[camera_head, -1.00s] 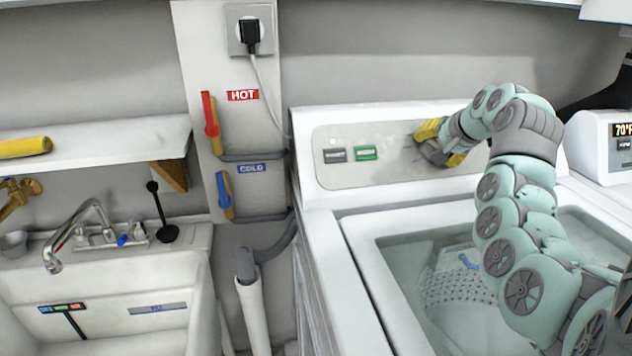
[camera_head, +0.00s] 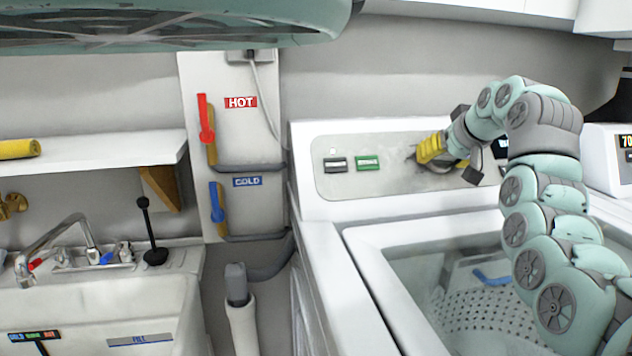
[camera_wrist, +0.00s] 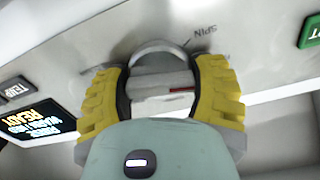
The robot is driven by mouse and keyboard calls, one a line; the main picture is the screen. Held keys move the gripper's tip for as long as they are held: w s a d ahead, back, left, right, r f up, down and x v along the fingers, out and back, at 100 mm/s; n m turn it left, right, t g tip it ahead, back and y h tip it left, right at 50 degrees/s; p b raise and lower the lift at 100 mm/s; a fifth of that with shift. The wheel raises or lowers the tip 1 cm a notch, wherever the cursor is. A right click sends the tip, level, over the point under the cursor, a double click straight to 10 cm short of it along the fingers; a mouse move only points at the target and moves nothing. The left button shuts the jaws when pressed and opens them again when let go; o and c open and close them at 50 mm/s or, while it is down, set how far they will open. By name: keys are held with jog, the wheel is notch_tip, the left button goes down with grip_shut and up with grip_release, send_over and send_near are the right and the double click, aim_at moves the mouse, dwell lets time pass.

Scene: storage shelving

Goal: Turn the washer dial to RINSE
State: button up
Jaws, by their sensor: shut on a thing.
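The washer dial (camera_wrist: 158,80) is a grey round knob with a bar across it and a short red mark. It sits on the washer's back panel (camera_head: 345,182). In the wrist view my gripper (camera_wrist: 156,72) has one yellow finger on each side of the dial and is shut on it. A SPIN label (camera_wrist: 205,36) shows beside the dial; another label by the right finger is mostly covered. I cannot read RINSE anywhere. In the head view my gripper (camera_head: 428,151) is at the panel and hides most of the dial.
A dark button (camera_head: 335,164) and a green button (camera_head: 368,163) are left of the dial. A lit display (camera_wrist: 38,125) shows READY. Red HOT (camera_head: 206,118) and blue COLD (camera_head: 216,202) valve handles and a sink are left.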

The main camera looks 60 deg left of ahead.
dwell(0.4)
jog(key=o, duration=1.2)
jog(key=v, duration=1.2)
jog(key=shift+d+r, duration=0.1)
jog(key=shift+r, duration=0.05)
